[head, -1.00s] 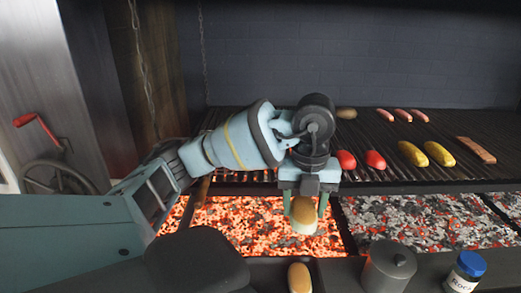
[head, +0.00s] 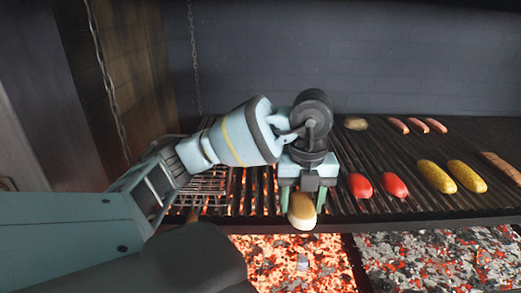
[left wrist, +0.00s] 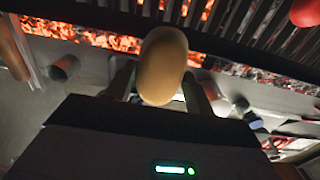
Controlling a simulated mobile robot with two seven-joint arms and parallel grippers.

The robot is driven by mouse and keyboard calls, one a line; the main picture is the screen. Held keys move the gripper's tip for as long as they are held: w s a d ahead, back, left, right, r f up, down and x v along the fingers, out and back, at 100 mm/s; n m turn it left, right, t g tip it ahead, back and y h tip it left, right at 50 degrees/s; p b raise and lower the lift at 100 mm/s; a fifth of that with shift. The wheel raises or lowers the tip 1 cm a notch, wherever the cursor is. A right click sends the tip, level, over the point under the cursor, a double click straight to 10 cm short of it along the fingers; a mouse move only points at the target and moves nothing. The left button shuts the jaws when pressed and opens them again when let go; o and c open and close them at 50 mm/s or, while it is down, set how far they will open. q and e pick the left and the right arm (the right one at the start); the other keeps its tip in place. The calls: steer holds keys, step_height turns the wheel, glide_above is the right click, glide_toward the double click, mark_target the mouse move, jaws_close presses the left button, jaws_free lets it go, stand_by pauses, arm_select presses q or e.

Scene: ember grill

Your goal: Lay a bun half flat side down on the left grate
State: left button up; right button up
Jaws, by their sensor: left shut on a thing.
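My left gripper (head: 302,200) is shut on a bun half (head: 302,213), a pale tan rounded piece. It holds the bun at the front edge of the grate, in front of the bars in the head view. In the left wrist view the bun half (left wrist: 162,65) sits between the two fingers, its domed side toward the camera; its flat side is hidden. The left grate (head: 235,195) has dark bars with glowing coals beneath, and my arm covers part of it. My right gripper is not in view.
Two red peppers (head: 393,185), two yellow corn-like pieces (head: 437,177) and several sausages (head: 417,125) lie on the right grate. A brown round item (head: 355,123) lies at the back. A wire rack (head: 203,183) is left of the gripper. Open coals (head: 285,262) glow below the front edge.

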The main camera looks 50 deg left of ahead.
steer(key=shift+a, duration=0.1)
arm_select(q)
steer(key=shift+w+a, duration=0.15)
steer(key=w+a, duration=0.3)
steer(key=w+a+f, duration=0.1)
steer(key=w+a, duration=0.3)
steer(key=w+a+b, duration=0.1)
steer(key=w+a, duration=0.2)
steer(key=a, duration=0.1)
steer(key=shift+w+f, duration=0.15)
steer(key=shift+w, duration=0.2)
step_height(320, 180, down, 3)
steer(key=shift+w+a+f, duration=0.1)
steer(key=shift+f, duration=0.15)
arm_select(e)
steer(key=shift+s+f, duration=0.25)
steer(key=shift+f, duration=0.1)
arm_select(q)
steer(key=shift+f, duration=0.15)
steer(key=o, duration=1)
steer(key=shift+c, duration=0.2)
